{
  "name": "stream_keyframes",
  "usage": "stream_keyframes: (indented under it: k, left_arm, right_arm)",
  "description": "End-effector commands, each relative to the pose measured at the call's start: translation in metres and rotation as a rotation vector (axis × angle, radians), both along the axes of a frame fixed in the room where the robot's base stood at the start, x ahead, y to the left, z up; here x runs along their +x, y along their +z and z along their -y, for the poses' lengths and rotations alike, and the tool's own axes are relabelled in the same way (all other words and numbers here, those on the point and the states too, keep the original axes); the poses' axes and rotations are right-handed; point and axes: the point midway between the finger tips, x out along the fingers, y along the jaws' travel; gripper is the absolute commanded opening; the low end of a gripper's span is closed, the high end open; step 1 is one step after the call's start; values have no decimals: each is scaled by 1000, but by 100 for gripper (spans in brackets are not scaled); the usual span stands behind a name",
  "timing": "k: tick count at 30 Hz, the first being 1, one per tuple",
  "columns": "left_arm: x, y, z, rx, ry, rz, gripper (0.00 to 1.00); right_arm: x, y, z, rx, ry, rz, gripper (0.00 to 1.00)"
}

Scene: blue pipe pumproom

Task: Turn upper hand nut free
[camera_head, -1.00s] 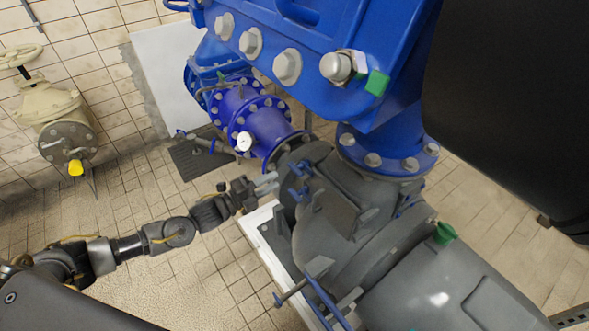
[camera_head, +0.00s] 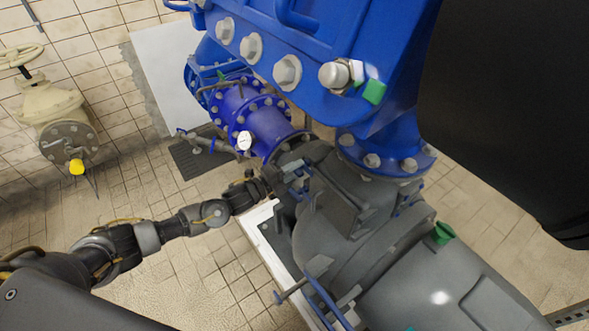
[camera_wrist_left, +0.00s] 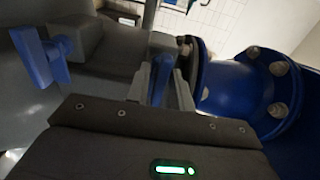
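Blue hand nuts (camera_head: 301,168) sit on the left side of the grey pump cover (camera_head: 345,205) in the head view. My left gripper (camera_head: 275,184) is up against this spot, and its fingertips are partly hidden there. In the left wrist view, one blue hand nut (camera_wrist_left: 160,80) stands between my left gripper's fingers (camera_wrist_left: 160,90). The fingers look apart, one on each side of it, and a firm grip is not visible. Another blue hand nut (camera_wrist_left: 38,58) is at the upper left of that view, outside the fingers. My right gripper is not in view.
A blue flanged pipe (camera_head: 262,128) with a gauge (camera_head: 244,141) lies just behind the gripper. A large blue pipe body (camera_head: 330,60) overhangs the pump. A blue-handled clamp (camera_head: 322,300) sticks out lower down. Tiled floor (camera_head: 175,280) to the left is free.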

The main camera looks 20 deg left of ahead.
Motion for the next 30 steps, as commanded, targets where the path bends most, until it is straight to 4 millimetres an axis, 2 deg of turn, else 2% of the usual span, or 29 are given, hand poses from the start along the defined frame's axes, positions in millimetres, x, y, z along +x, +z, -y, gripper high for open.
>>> stream_keyframes:
  k: [1,5,17,30]
  left_arm:
    - [0,0,0,0,0,0,16]
    - [0,0,0,0,0,0,0]
    - [0,0,-1,-60,1,-51,0]
    - [0,0,0,-345,3,-286,0]
  right_arm:
    - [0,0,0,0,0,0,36]
    - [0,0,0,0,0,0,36]
    - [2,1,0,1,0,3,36]
    - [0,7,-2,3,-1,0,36]
